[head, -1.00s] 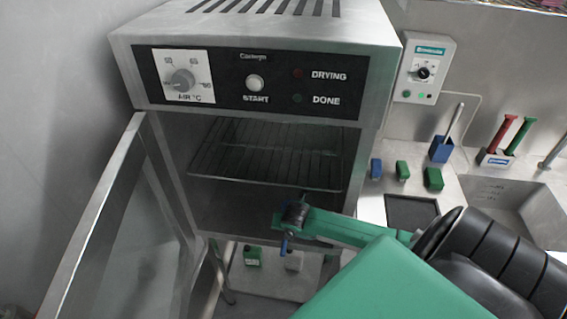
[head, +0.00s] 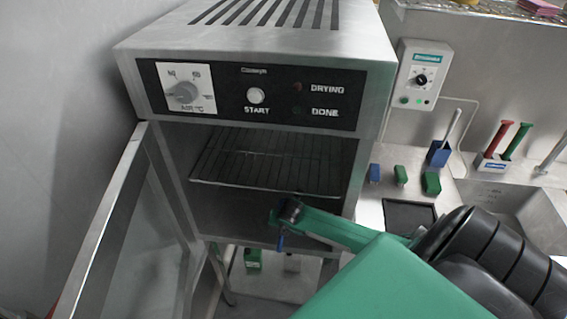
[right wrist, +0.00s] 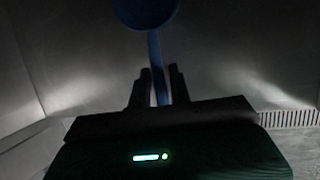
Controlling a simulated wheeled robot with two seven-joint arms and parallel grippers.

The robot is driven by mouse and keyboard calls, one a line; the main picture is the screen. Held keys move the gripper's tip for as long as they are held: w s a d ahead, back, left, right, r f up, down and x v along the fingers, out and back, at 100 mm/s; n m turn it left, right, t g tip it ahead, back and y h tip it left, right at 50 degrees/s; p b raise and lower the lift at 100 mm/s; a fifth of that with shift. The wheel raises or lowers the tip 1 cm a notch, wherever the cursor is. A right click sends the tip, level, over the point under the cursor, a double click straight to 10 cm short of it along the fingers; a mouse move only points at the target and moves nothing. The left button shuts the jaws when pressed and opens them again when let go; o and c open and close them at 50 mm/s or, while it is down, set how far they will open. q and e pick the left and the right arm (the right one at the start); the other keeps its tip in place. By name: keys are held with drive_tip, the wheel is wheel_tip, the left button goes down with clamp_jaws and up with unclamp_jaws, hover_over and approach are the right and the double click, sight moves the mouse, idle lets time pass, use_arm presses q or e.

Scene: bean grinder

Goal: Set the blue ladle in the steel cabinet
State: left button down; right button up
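The steel cabinet (head: 375,95) stands in the middle of the head view with its glass door (head: 130,240) swung open to the left. A wire rack (head: 265,165) spans its inside, above the floor. My right gripper (head: 287,212) is at the cabinet's opening, below the rack's front edge in the picture. It is shut on the blue ladle (head: 281,242), whose blue part hangs below the fingers. In the right wrist view the ladle's handle (right wrist: 157,60) runs between the fingers (right wrist: 156,88) up to its round bowl (right wrist: 146,10). My left gripper is out of view.
Right of the cabinet is a counter with a blue holder (head: 438,154), small blue and green blocks (head: 401,174), a dark tray (head: 410,215), a rack with red and green handles (head: 493,161) and a sink. A green item (head: 253,258) is beneath the cabinet.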

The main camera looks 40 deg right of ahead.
drive_tip(key=shift+o, duration=1.2)
drive_tip(key=shift+r, duration=0.15)
drive_tip(key=shift+s+a+r, duration=0.1)
drive_tip(key=shift+s+r, duration=0.15)
drive_tip(key=shift+r, duration=0.2)
drive_tip(key=b+v, duration=0.1)
drive_tip(key=v, duration=0.2)
drive_tip(key=shift+s+a+r+b, duration=0.15)
drive_tip(key=shift+s+r+b, duration=0.05)
drive_tip(key=shift+r+b, duration=0.15)
drive_tip(key=s+a+b, duration=0.5)
drive_tip(key=s+b, duration=0.2)
drive_tip(key=s, duration=0.4)
